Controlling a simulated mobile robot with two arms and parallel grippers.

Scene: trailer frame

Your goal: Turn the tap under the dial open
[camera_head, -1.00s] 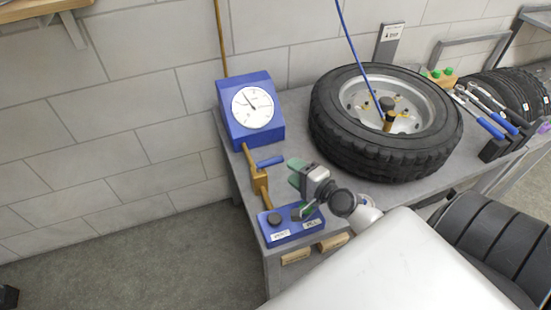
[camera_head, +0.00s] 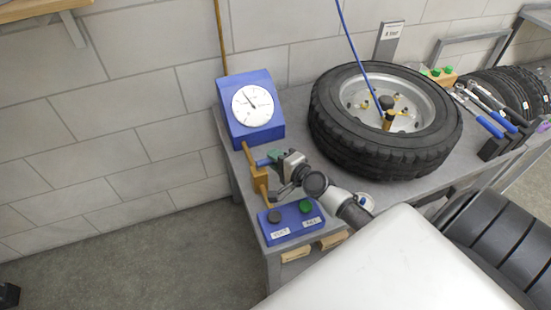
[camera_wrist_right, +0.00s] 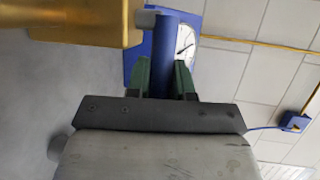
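The blue dial box (camera_head: 240,131) with its round white dial (camera_head: 256,106) stands at the left end of the workbench. Below it is the brass tap (camera_head: 258,181), whose blue handle (camera_head: 262,163) points right, across the brass pipe. My right gripper (camera_head: 274,157) is at the handle. In the right wrist view the blue handle (camera_wrist_right: 164,55) lies between the two green fingers (camera_wrist_right: 164,78), which look closed against both its sides. The brass tap body (camera_wrist_right: 85,25) and part of the dial (camera_wrist_right: 184,42) also show there. My left gripper is out of view.
A blue panel (camera_head: 271,238) with a dark knob and a green knob sits below the tap at the bench corner. A big tyre (camera_head: 335,148) lies right of the dial box. Wrenches (camera_head: 481,120) lie further right. Floor left of the bench (camera_head: 120,260) is free.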

